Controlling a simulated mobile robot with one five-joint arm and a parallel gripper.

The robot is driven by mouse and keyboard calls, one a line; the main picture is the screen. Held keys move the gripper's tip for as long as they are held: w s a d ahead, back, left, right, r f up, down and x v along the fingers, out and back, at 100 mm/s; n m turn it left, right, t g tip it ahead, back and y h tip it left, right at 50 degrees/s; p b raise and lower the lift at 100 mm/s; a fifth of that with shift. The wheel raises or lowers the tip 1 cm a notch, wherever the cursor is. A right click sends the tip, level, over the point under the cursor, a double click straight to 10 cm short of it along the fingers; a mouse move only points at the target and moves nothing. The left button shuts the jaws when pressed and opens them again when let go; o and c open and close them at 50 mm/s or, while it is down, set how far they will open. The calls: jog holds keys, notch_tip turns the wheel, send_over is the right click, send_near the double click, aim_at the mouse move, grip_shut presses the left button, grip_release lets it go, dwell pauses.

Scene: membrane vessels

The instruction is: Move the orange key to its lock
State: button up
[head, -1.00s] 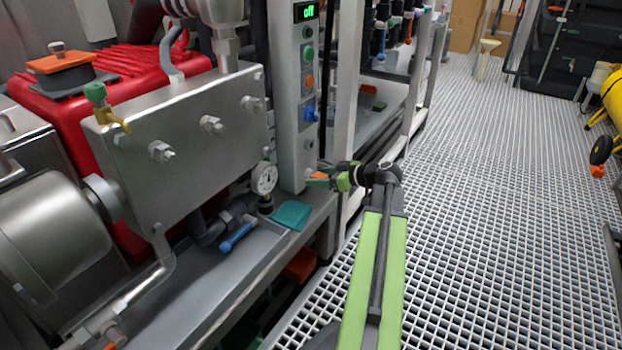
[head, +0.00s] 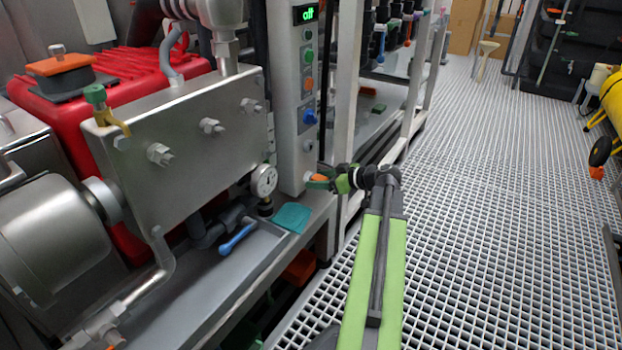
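My gripper (head: 318,182) is at the lower front of the grey control post, at the end of my green arm. Its small green fingers are beside an orange piece (head: 319,178), which looks like the orange key. The piece lies at or between the fingertips, close to the post's face; the view is too small to show whether the fingers grip it or whether it touches the post. A small pale fitting (head: 307,176) on the post is right beside it. I cannot make out a marked lock.
The control post (head: 294,120) has a display reading "off" and coloured buttons. A pale frame upright (head: 347,90) stands just right. The grating floor (head: 500,200) is clear.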

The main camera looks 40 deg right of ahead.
grip_shut()
jog(key=shift+s, duration=0.15)
jog(key=s, duration=0.2)
jog(key=s+d, duration=0.1)
jog(key=s, duration=0.2)
jog(key=shift+s+d, duration=0.2)
jog(key=shift+s, duration=0.1)
dwell(1.1)
